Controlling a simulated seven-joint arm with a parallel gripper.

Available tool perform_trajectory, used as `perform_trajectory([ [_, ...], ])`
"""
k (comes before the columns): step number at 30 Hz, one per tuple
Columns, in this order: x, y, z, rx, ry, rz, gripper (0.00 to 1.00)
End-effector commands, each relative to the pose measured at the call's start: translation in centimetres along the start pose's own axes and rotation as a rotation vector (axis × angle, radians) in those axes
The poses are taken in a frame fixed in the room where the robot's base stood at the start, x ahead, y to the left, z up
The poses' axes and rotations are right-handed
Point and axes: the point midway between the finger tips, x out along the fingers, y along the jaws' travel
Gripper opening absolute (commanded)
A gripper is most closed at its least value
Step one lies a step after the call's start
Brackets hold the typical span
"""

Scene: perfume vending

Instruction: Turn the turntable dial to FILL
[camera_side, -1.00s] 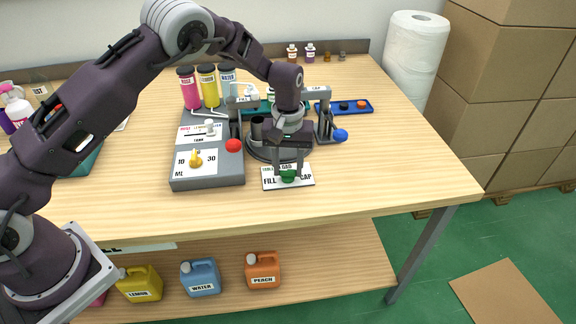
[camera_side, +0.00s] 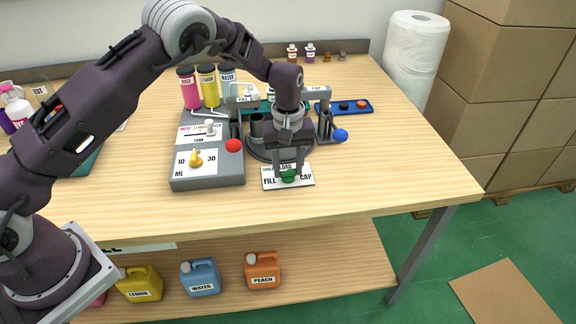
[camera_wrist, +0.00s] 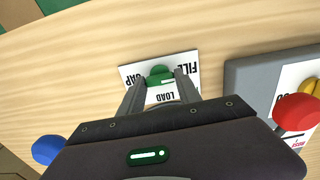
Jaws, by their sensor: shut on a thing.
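The turntable dial is a green knob (camera_side: 289,177) on a white plate (camera_side: 268,184) lettered LOAD, FILL and CAP. In the wrist view the green knob (camera_wrist: 159,74) sits between the fingertips, and the plate (camera_wrist: 134,72) lies behind them. My gripper (camera_side: 288,172) points down over the plate and is shut on the knob; it also shows in the wrist view (camera_wrist: 158,80). The fingers hide part of the knob, so its exact pointing is hard to tell. The dark round turntable (camera_side: 262,151) stands just behind my gripper.
A grey dispenser base (camera_side: 208,182) with a yellow dial (camera_side: 196,160) and a red ball knob (camera_side: 233,145) stands close on the left. A blue ball knob (camera_side: 340,135) is on the right. The table in front and to the right is clear.

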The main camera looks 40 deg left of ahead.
Motion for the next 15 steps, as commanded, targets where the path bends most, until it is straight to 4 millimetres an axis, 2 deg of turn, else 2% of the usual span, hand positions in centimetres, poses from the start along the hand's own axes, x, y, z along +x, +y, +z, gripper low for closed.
perform_trajectory([
  [1, -0.10, 0.05, -0.03, -0.003, 0.000, 0.002, 0.00],
  [2, -0.10, 0.05, -0.03, -0.003, 0.000, 0.002, 0.42],
  [5, -0.08, 0.04, -0.03, -0.003, 0.000, 0.002, 0.62],
  [15, -0.45, 0.05, -0.03, -0.001, 0.000, 0.002, 0.62],
])
